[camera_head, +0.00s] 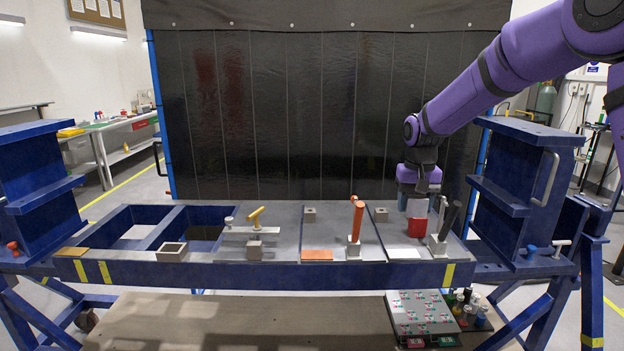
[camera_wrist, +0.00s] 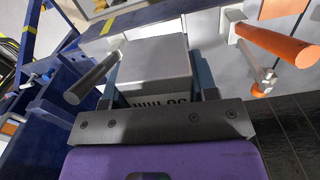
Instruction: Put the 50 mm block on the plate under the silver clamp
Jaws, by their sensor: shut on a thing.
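My gripper (camera_head: 418,200) is shut on a large grey block (camera_wrist: 153,62), over the right-hand plate (camera_head: 392,232). In the wrist view, the block sits between the two fingers, with partly hidden lettering on its near side. In the head view, a red face (camera_head: 417,228) shows directly under the grey part; I cannot tell whether it belongs to the block. A clamp with a dark handle (camera_head: 450,222) stands just right of the block; its handle also shows in the wrist view (camera_wrist: 92,80). A clamp with a silver bar (camera_head: 248,230) and yellow handle stands further left.
An orange-handled clamp (camera_head: 355,228) stands on the middle plate, left of my gripper. Blue frame uprights (camera_head: 520,190) flank the bench. The left bays are open.

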